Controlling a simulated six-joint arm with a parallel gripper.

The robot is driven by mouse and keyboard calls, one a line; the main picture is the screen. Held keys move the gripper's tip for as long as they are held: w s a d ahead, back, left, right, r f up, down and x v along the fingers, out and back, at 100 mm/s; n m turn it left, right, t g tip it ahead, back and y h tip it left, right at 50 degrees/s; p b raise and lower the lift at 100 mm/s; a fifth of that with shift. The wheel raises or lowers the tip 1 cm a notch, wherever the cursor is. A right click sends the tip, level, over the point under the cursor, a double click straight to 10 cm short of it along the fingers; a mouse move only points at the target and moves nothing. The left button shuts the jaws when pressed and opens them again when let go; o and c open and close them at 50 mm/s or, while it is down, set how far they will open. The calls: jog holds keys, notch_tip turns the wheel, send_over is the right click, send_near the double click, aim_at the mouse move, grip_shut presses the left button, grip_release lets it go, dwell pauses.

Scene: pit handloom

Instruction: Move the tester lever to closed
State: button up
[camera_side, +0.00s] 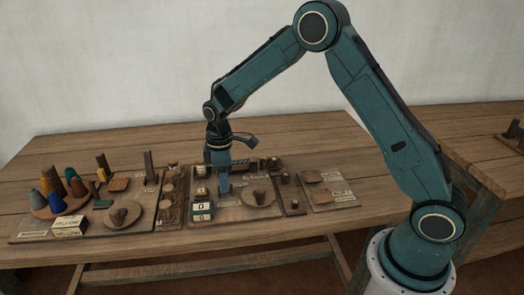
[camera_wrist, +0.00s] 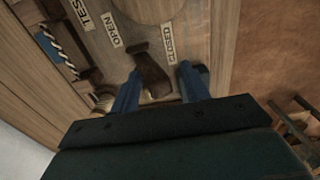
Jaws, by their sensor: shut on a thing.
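The tester lever (camera_wrist: 152,72) is a dark brown handle in the wrist view. It stands between the blue fingers of my gripper (camera_wrist: 158,76), which is shut on it. The OPEN label (camera_wrist: 115,34) lies to the left of the lever and the CLOSED label (camera_wrist: 168,42) to its right. The lever's top end lies between the two labels. A partly cut-off TEST label (camera_wrist: 86,14) is farther left. In the side view my gripper (camera_side: 224,184) reaches down onto the middle board, and the lever cannot be made out there.
A white counter block (camera_side: 202,211) and a round disc with a knob (camera_side: 258,197) are close to my gripper. The front strip of the wooden table (camera_side: 120,252) is clear.

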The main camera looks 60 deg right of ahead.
jog(key=shift+o, duration=0.8)
jog(key=shift+s+a+f, duration=0.1)
jog(key=shift+s+f, duration=0.15)
jog(key=shift+r, duration=0.15)
jog(key=shift+w+r, duration=0.2)
jog(key=shift+r, duration=3.1)
jog(key=shift+r, duration=0.1)
